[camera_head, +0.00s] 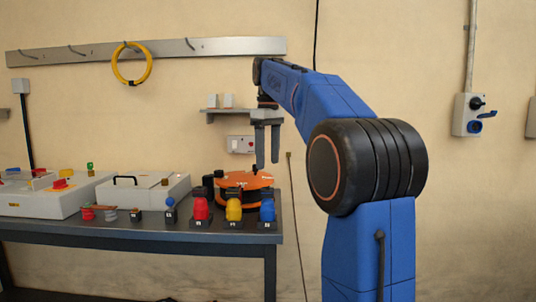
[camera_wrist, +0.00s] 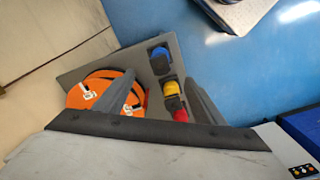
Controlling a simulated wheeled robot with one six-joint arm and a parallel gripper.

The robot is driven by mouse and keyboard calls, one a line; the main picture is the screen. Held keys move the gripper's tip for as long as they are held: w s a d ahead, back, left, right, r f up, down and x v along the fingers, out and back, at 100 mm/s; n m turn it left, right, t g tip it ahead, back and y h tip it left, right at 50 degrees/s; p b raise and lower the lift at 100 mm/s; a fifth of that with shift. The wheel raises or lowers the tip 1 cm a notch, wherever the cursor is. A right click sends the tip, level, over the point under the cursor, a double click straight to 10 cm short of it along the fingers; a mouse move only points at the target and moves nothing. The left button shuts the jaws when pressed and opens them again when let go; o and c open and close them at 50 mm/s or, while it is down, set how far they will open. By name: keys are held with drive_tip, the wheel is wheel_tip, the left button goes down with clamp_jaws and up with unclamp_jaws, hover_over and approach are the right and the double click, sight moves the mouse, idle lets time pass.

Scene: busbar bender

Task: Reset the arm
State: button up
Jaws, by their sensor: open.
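My gripper (camera_head: 267,168) hangs from the end of my blue arm, fingers pointing down. It is open and nothing shows between its fingers. In the head view it appears in front of the wall, over the right end of the bench near the orange round device (camera_head: 243,181). In the wrist view the two grey fingers of my gripper (camera_wrist: 165,92) stand apart, with the orange device (camera_wrist: 85,88) partly behind the left finger.
Red (camera_head: 201,208), yellow (camera_head: 234,209) and blue (camera_head: 267,209) items stand along the bench's (camera_head: 150,234) front right. A white box (camera_head: 143,190) and a control box (camera_head: 45,200) stand left. A small shelf (camera_head: 240,112) is on the wall behind my gripper.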

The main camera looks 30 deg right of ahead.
drive_tip(key=shift+r, duration=0.5)
drive_tip(key=s+a+f+m+t, duration=0.1)
drive_tip(key=s+a+f, duration=0.4)
drive_tip(key=s+f, duration=0.5)
drive_tip(key=s+a+f+m+t, duration=0.2)
drive_tip(key=s+a+f, duration=0.3)
drive_tip(key=s+f, duration=0.5)
drive_tip(key=s+a+f+m+t, duration=0.1)
drive_tip(key=s+a+f+m, duration=0.1)
drive_tip(key=s+a+f, duration=0.4)
drive_tip(key=s+f, duration=0.4)
drive_tip(key=f, duration=0.4)
drive_tip(key=shift+m+t, duration=0.4)
